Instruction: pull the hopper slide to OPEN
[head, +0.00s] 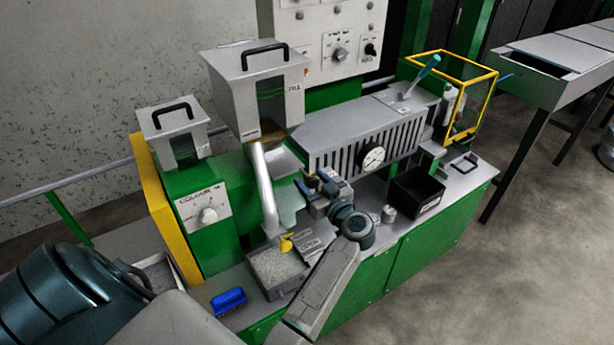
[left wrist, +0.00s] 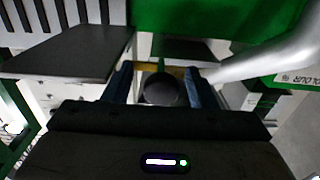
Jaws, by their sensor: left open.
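The grey hopper (head: 236,88) with a black handle stands on top of the green machine at centre left. A brownish strip (head: 272,131) shows at its base. My left gripper (head: 311,187) is in front of the machine, right of the silver pipe, below the hopper. In the left wrist view, my left gripper's blue fingers (left wrist: 160,86) are open, one on each side of a dark round knob (left wrist: 160,90). A brass-coloured strip (left wrist: 178,71) shows behind the knob. I cannot tell whether the fingers touch the knob. The head view hides the knob. My right gripper is not in view.
The silver pipe (head: 263,185) slants down close to the left gripper. The ribbed grey housing (head: 345,125) with a dial stands behind it. A pellet tray (head: 275,268), blue object (head: 229,300) and black bin (head: 417,190) sit on the lower ledge. A yellow-framed guard (head: 460,90) is at right.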

